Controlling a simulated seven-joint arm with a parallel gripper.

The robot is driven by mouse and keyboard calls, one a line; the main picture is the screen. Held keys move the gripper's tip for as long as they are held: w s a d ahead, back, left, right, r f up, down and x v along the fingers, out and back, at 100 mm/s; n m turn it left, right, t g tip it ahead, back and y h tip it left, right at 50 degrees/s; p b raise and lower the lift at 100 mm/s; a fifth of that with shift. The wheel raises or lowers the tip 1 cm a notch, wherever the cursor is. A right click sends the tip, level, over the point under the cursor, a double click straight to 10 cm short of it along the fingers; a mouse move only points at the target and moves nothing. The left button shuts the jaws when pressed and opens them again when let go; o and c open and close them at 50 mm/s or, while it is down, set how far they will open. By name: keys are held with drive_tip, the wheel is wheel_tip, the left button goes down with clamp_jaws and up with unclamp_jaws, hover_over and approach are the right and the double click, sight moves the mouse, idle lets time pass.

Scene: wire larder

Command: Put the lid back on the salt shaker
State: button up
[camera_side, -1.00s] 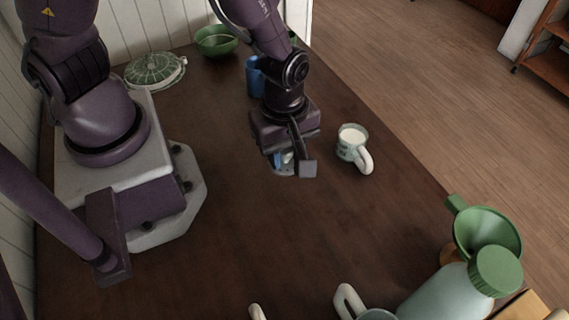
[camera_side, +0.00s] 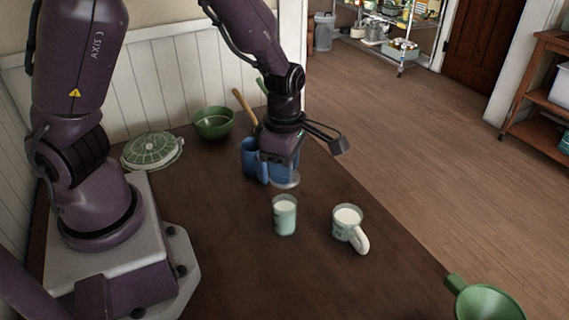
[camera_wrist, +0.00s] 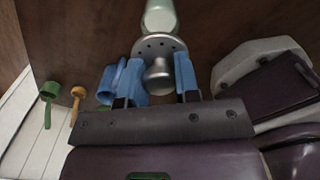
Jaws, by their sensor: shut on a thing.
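The salt shaker (camera_side: 285,215) stands upright and open on the table, pale green with white salt showing at its top. In the wrist view the shaker (camera_wrist: 160,15) shows at the top edge, beyond the lid. The silver lid (camera_side: 286,182) has holes and a round knob; it also shows in the wrist view (camera_wrist: 160,48). My gripper (camera_wrist: 160,78) has blue fingers, shut on the lid's knob. In the side view my gripper (camera_side: 284,172) holds the lid behind the shaker, apart from it. The lid's height above the table is hard to tell.
A white-filled mug (camera_side: 347,222) stands right of the shaker. A blue container (camera_side: 251,160) with a wooden-handled tool stands close to my gripper's left. A green bowl (camera_side: 213,122) and patterned green dish (camera_side: 153,150) are farther back. A green funnel (camera_side: 488,303) is front right.

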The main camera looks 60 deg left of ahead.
drive_tip(key=shift+f, duration=2.65)
drive_tip(key=shift+f, duration=0.15)
drive_tip(key=o, duration=1.5)
drive_tip(key=shift+c, duration=0.2)
drive_tip(key=shift+r, duration=3.5)
clamp_jaws()
